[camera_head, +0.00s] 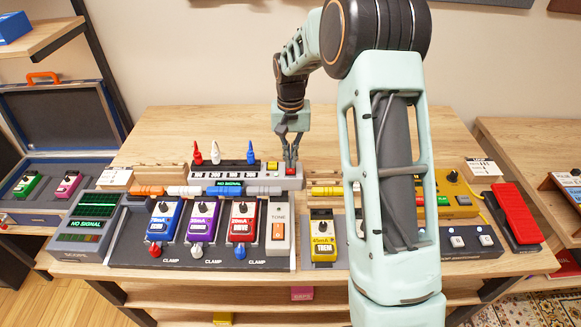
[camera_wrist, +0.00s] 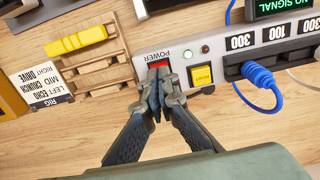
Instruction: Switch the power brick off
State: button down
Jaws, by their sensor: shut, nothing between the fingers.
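The power brick (camera_head: 240,171) is a grey strip at the back of the table, with a "NO SIGNAL" display and red, white and blue plugs. Its right end, in the wrist view (camera_wrist: 222,62), carries a red switch (camera_wrist: 158,65) under the label "POWER", a yellow "RESET" button (camera_wrist: 201,76) and two small indicator lights (camera_wrist: 196,51). My gripper (camera_head: 291,163) points down at this end. In the wrist view its closed fingertips (camera_wrist: 156,84) are empty, right at the red switch and partly covering it. I cannot tell whether they touch it or which way the switch is set.
Coloured pedals (camera_head: 203,221) stand in front of the brick. A yellow pedal (camera_head: 322,238) stands right of them. A wooden rack (camera_wrist: 92,62) is beside the brick's switch end. A blue cable (camera_wrist: 262,82) plugs into the brick. Bare wood (camera_head: 215,122) lies behind it.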

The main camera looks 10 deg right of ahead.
aim_at(291, 170)
jog(key=shift+f+b, duration=0.75)
jog(key=shift+f, duration=0.45)
dwell(0.7)
jog(key=shift+r, duration=0.1)
jog(key=shift+r+p, duration=2.45)
jog(key=shift+r, duration=1)
